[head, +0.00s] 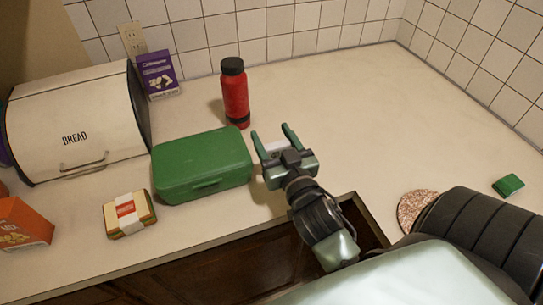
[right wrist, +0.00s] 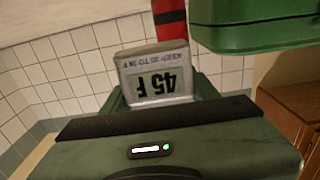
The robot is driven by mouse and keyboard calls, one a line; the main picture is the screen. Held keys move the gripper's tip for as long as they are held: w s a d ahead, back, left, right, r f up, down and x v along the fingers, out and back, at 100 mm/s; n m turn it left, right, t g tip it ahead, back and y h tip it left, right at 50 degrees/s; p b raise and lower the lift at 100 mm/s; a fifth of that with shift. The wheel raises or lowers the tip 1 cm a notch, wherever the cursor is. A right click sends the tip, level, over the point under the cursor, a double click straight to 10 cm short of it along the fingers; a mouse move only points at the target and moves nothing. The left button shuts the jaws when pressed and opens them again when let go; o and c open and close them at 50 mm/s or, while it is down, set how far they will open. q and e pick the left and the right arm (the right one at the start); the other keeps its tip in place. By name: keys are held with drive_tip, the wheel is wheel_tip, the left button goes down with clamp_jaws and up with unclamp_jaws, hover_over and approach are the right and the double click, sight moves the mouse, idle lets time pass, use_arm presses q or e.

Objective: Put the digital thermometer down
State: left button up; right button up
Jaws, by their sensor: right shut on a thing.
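The digital thermometer (right wrist: 158,75) is a pale, flat, boxy thing with a grey display reading 45 F, upside down in the right wrist view. My right gripper (head: 272,134) is shut on it, with its green fingers spread to either side of it. In the head view only a small white part of the thermometer (head: 271,147) shows between the fingers. The gripper is just right of the green lidded box. I cannot tell whether the thermometer touches the counter (head: 335,110). My left gripper is not in view.
The green box (head: 203,165), a red bottle (head: 235,95), a purple box (head: 160,76), a bread bin (head: 75,120), a wrapped sandwich (head: 128,213) and an orange box (head: 22,223) stand left. A round speckled coaster (head: 413,208) and small green block (head: 508,185) lie right. The back right counter is clear.

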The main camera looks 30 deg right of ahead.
sight(272, 154)
drive_tip(key=shift+f+b, duration=0.35)
drive_tip(key=shift+f, duration=2.5)
drive_tip(key=shift+f, duration=0.15)
drive_tip(key=o, duration=1.1)
drive_tip(key=shift+c, duration=0.2)
